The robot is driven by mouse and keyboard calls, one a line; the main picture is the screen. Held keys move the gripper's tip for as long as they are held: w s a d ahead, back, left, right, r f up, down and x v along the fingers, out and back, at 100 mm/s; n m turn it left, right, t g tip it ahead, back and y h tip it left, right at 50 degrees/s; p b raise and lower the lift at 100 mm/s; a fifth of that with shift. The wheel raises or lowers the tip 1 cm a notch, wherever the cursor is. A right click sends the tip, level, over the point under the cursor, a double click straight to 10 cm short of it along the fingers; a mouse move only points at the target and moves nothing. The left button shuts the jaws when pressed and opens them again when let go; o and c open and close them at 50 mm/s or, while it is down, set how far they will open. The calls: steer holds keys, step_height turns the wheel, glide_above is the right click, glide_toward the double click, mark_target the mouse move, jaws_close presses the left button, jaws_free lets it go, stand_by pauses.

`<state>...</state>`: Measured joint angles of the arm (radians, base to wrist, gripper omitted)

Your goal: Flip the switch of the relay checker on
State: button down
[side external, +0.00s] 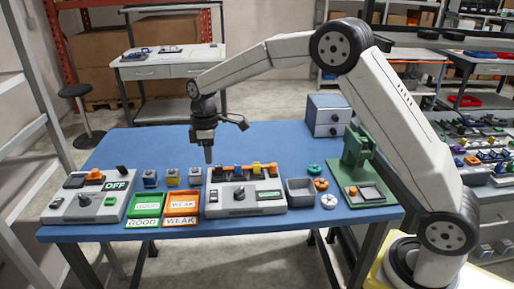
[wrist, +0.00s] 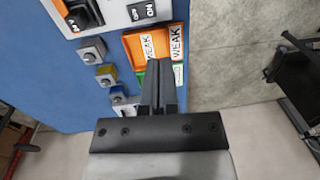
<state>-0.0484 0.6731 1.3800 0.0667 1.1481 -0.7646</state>
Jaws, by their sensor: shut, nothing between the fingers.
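My gripper (side external: 208,158) points down, shut and empty, above the blue table behind the small modules. In the wrist view its closed fingers (wrist: 161,75) overlap the orange WEAK tray. Two grey devices stand on the table, and no readable name tells which is the relay checker. The left device (side external: 84,206) has an orange part on top and a sign reading OFF. The middle device (side external: 215,206) has a dark knob and a row of coloured parts along its back. The wrist view shows part of a device (wrist: 112,14) with a black knob and OFF and ON labels.
Several small modules (side external: 172,177) stand between the devices. A green GOOD tray (side external: 145,205) and an orange WEAK tray (side external: 181,205) lie in front. Right are a grey bin (side external: 300,192), round parts, a green press (side external: 358,165) and drawers (side external: 327,115). The back left tabletop is clear.

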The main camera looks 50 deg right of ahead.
steer(key=shift+s+a+r, duration=0.1)
steer(key=shift+r, duration=0.65)
steer(key=s+d+f+m+t, duration=0.1)
steer(key=s+d+f+m, duration=0.1)
steer(key=s, duration=1)
steer(key=s+d+f+m+t, duration=0.1)
steer(key=s+f+m+t, duration=0.1)
steer(key=s+f+m, duration=0.2)
steer(key=s+m, duration=0.3)
steer(key=s, duration=0.5)
steer(key=shift+s+d+h, duration=0.15)
steer(key=shift+d+h, duration=0.15)
steer(key=shift+d, duration=0.1)
